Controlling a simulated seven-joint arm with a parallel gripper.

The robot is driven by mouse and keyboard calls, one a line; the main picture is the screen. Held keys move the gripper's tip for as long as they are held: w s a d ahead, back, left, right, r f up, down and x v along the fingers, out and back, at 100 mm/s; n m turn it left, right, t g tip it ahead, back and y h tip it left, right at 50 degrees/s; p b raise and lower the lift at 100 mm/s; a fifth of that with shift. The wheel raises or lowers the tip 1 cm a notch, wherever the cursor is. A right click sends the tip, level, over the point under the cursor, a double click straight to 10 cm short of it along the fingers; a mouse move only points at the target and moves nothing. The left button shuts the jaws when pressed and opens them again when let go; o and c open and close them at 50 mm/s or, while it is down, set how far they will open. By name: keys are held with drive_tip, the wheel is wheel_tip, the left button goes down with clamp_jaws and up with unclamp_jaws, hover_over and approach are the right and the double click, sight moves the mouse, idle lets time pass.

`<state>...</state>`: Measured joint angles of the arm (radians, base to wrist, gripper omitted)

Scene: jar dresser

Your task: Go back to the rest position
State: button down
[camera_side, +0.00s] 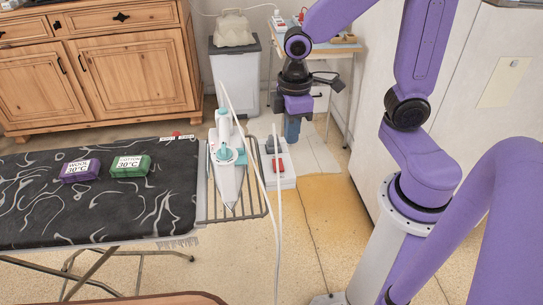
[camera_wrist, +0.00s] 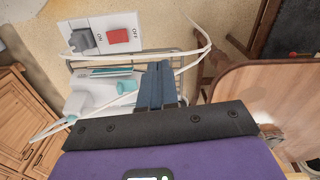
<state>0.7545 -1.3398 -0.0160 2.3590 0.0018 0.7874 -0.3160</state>
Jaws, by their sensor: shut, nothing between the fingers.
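My gripper (camera_side: 292,138) hangs pointing down in the side view, its blue fingers together and empty. It is over the right side of the white switch box (camera_side: 283,178), which carries a red switch; whether they touch I cannot tell. In the wrist view the shut fingers (camera_wrist: 157,82) lie in front of the wire rack (camera_wrist: 186,62), with the switch box (camera_wrist: 138,23) and its red rocker between OFF and ON labels beyond them. A white and teal iron (camera_side: 228,165) stands on the rack at the board's right end; it also shows in the wrist view (camera_wrist: 92,88).
The dark patterned ironing board (camera_side: 60,215) holds a purple wool block (camera_side: 80,171) and a green cotton block (camera_side: 130,166). White cords (camera_side: 262,190) run up near my gripper. A wooden dresser (camera_side: 110,75), a grey bin (camera_side: 236,80) and a small side table (camera_side: 325,48) stand behind.

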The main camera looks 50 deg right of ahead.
drive_tip(key=s+a+r+n, duration=0.1)
drive_tip(key=s+r+n, duration=0.1)
drive_tip(key=s, duration=1)
drive_tip(key=shift+a+r, duration=0.3)
drive_tip(key=shift+a, duration=0.05)
drive_tip(key=c, duration=1.7)
unclamp_jaws()
drive_tip(key=shift+s, duration=0.3)
drive_tip(key=shift+c, duration=0.2)
drive_tip(key=o, duration=0.5)
drive_tip(key=shift+d, duration=0.1)
drive_tip(key=o, duration=0.4)
drive_tip(key=shift+w+m, duration=0.25)
drive_tip(key=shift+m, duration=0.15)
drive_tip(key=shift+o, duration=0.2)
drive_tip(key=m, duration=2)
hover_over(279, 169)
wheel_tip(279, 169, down, 3)
drive_tip(key=shift+m, duration=0.3)
wheel_tip(279, 169, down, 17)
drive_tip(key=shift+f, duration=0.1)
drive_tip(key=c, duration=1.1)
